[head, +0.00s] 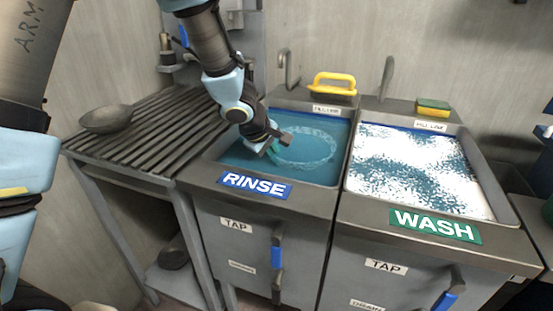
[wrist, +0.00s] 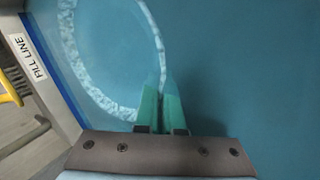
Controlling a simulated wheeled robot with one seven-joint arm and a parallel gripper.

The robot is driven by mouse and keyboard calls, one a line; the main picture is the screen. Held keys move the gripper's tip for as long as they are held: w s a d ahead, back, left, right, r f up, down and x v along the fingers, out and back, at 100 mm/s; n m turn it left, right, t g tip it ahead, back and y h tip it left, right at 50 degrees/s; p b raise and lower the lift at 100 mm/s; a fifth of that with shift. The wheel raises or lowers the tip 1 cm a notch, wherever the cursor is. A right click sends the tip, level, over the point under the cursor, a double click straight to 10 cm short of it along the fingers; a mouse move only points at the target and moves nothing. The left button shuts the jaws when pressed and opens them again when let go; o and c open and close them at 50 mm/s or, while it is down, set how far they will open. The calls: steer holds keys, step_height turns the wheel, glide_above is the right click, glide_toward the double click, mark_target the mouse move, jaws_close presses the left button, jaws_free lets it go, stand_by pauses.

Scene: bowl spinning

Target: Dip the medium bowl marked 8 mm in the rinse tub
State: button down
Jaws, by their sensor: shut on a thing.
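My gripper (head: 270,146) reaches down into the blue water of the rinse tub (head: 268,185), at the left of the tub. In the wrist view its green fingers (wrist: 160,100) are close together at the edge of a pale, foamy ring (wrist: 100,100) on the water. The ring also shows in the head view (head: 308,163). The held bowl is under the water inside this ring; its body and any 8 mm mark cannot be made out.
A grey bowl (head: 107,119) sits on the slatted rack (head: 150,135) at the left. The wash tub (head: 420,175), with white foam, is at the right. A yellow-handled brush (head: 334,83), a sponge (head: 433,107) and two taps stand along the back edge.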

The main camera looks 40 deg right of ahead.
steer(key=shift+d, duration=0.1)
stand_by(0.6)
steer(key=shift+w+d+p, duration=0.3)
steer(key=shift+w+d, duration=0.05)
steer(key=shift+d, duration=0.1)
steer(key=shift+s+a+f+b, duration=0.1)
steer(key=shift+a+b, duration=0.1)
steer(key=shift+b, duration=0.15)
steer(key=shift+s+a, duration=0.1)
steer(key=shift+a, duration=0.05)
steer(key=shift+s+a+b, duration=0.1)
steer(key=shift+a+b, duration=0.1)
steer(key=shift+b, duration=0.1)
steer(key=shift+d, duration=0.15)
steer(key=shift+w+d+p, duration=0.3)
steer(key=shift+d, duration=0.1)
steer(key=shift+s+a, duration=0.1)
steer(key=shift+a, duration=0.05)
